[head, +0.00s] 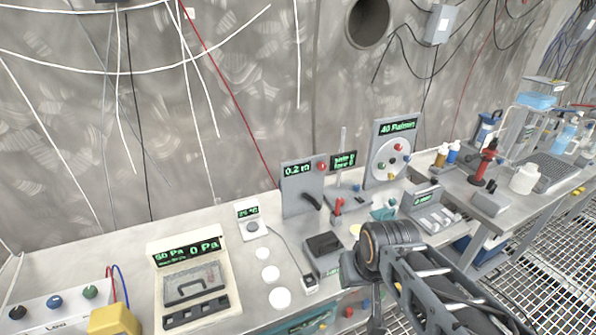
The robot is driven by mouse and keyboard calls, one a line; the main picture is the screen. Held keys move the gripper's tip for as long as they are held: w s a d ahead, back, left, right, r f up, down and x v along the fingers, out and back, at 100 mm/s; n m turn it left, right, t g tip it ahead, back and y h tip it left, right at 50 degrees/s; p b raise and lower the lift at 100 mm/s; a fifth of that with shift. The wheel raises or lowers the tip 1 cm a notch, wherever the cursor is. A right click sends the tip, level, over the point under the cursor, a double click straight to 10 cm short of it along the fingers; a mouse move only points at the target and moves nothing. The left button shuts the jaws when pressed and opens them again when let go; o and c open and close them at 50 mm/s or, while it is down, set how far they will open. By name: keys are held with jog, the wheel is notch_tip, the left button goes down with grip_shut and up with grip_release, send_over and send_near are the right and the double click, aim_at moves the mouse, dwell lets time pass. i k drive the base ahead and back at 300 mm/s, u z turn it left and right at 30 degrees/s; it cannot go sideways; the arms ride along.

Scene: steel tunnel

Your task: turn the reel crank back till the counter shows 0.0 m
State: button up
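The reel unit is a grey upright panel (301,188) on the bench in the middle of the head view. Its counter (298,170) reads 0.2 m in green. A dark crank handle (311,201) sticks out low on the panel's front, and a red knob (321,166) sits at its upper right. My gripper (356,276) is at the end of my arm, in front of and to the lower right of the panel, apart from the crank. Its fingers are dark and partly hidden by my wrist, so their opening is unclear.
A dark-topped grey box (323,250) stands between the panel and my gripper. A dial panel (393,150) stands to the right. A pressure box (190,280) is at the left, with white discs (271,273) beside it. Cables hang on the wall.

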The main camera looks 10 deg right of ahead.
aim_at(313, 201)
jog(key=u, duration=0.05)
jog(key=k, duration=0.45)
jog(key=z, duration=1.15)
jog(key=i, duration=1)
jog(key=u, duration=2.1)
